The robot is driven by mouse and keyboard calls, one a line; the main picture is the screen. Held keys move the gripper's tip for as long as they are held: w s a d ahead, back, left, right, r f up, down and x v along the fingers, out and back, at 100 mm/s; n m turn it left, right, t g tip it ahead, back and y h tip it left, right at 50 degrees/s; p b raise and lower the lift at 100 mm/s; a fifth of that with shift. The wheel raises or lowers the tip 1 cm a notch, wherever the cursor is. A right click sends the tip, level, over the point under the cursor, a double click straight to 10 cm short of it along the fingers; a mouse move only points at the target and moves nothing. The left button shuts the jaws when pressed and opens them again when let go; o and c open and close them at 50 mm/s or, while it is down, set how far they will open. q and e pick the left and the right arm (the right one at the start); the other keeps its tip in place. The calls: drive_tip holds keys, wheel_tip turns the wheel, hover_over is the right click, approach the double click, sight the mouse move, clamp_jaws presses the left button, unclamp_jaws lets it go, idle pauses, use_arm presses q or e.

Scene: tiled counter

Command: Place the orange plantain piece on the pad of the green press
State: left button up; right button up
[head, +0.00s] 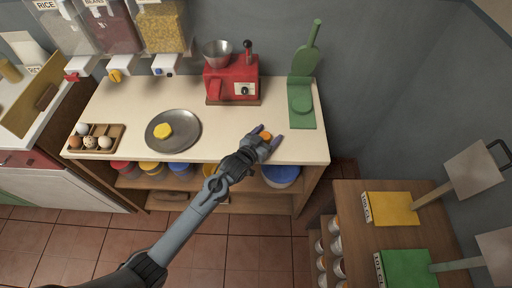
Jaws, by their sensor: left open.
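The orange plantain piece (266,135) lies on the counter, partly hidden by my left gripper (269,136). The gripper's fingers are open, with the piece between or just under the fingertips; I cannot tell whether they touch it. The green press (303,88) stands at the counter's right end, right of and behind the gripper. Its handle is raised and its round pad (301,103) is bare. My right gripper is not in view.
A grey plate (186,143) with a yellow piece (163,131) is on the counter's left part, beside an egg tray (99,148). A red machine (232,82) with a metal bowl stands behind the gripper. The counter between plate and gripper is clear.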

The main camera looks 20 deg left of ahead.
use_arm(q)
drive_tip(key=p+v, duration=0.1)
drive_tip(key=v, duration=0.8)
drive_tip(key=shift+s, duration=0.3)
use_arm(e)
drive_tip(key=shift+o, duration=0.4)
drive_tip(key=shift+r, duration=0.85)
use_arm(q)
drive_tip(key=shift+s+r+p, duration=0.15)
drive_tip(key=shift+s+p, duration=0.15)
drive_tip(key=shift+s, duration=0.15)
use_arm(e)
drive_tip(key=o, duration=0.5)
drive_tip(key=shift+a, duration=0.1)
use_arm(q)
drive_tip(key=shift+a, duration=0.1)
